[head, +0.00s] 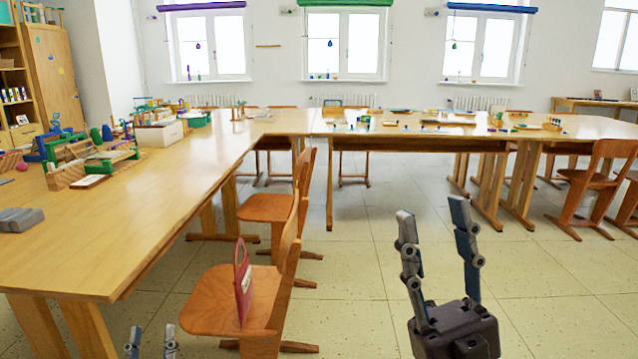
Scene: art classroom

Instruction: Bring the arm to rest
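My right gripper (434,222) points up in the lower right of the head view, over the tiled floor. Its two grey fingers are spread apart with nothing between them. My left gripper (152,343) shows only as two fingertips at the bottom edge, left of the near chair. The fingertips are apart and no object shows between them; the rest of this gripper is below the picture.
A long wooden table (90,255) runs along the left, with wooden toys and boxes at its back. A chair (215,300) holding a red bag (242,280) stands close by. Another table (350,128) crosses the back. The floor (350,265) in the middle is clear.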

